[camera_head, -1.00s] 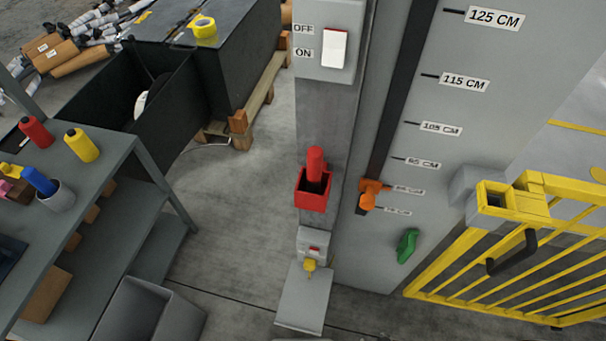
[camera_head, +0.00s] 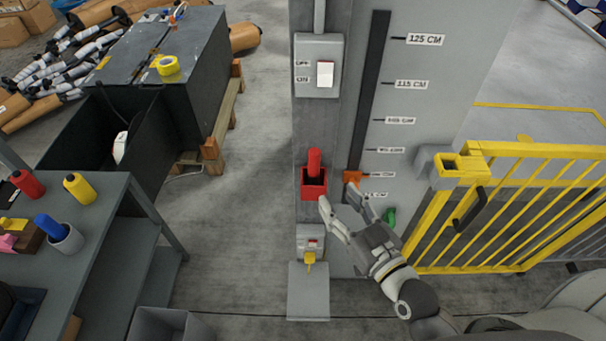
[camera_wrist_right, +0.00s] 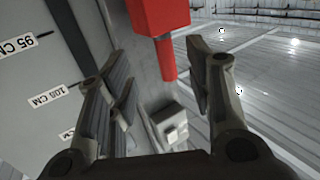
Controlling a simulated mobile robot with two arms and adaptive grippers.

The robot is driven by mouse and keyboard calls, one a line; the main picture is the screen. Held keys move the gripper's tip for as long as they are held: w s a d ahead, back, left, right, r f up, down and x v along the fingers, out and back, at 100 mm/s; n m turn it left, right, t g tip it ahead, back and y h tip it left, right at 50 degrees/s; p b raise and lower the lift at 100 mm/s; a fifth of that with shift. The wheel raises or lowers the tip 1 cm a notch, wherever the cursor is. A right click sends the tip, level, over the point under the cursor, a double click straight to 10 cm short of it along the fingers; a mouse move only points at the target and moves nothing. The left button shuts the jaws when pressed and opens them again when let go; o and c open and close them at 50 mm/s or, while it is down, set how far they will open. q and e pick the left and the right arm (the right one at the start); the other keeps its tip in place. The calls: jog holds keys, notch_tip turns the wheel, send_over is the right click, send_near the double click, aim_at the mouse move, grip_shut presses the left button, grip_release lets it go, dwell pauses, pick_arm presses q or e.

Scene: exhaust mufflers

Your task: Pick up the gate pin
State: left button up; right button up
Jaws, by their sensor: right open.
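The red pin (camera_head: 314,160) stands upright in a red holder (camera_head: 314,188) on the grey post, its rounded upper end sticking out. Its lower part is hidden in the holder. My right gripper (camera_head: 338,196) is open and empty, just right of the holder and a little below the pin's top, fingers pointing toward the post. In the right wrist view, which looks upside down, the pin (camera_wrist_right: 166,58) hangs from the holder (camera_wrist_right: 160,15) and shows between the spread fingers, apart from both. My left gripper is not in view.
A yellow gate (camera_head: 520,200) with a square socket (camera_head: 460,165) stands at right. A switch box (camera_head: 318,66) sits above the holder and a small box with a yellow piece (camera_head: 309,257) below. An orange slider (camera_head: 353,177) is close to my right fingers. A workbench (camera_head: 100,240) stands at left.

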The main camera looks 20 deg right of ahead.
aim_at(317, 166)
jog(key=w, duration=0.1)
jog(key=w+r+p, duration=0.1)
jog(key=w, duration=0.1)
jog(key=w+a+r, duration=0.1)
jog(key=shift+w+a+r, duration=0.1)
jog(key=shift+w+r, duration=0.1)
jog(key=shift+r, duration=0.05)
jog(key=shift+w+a+p, duration=0.2)
jog(key=shift+w+p, duration=0.1)
jog(key=shift+w, duration=0.1)
jog(key=p+x, duration=0.1)
jog(key=x, duration=0.1)
jog(key=p+x, duration=0.1)
jog(key=x, duration=0.1)
jog(key=shift+w+r, duration=0.2)
jog(key=shift+r, duration=0.05)
jog(key=shift+w+a+f, duration=0.1)
jog(key=shift+w+a, duration=0.05)
jog(key=shift+w, duration=0.25)
grip_shut()
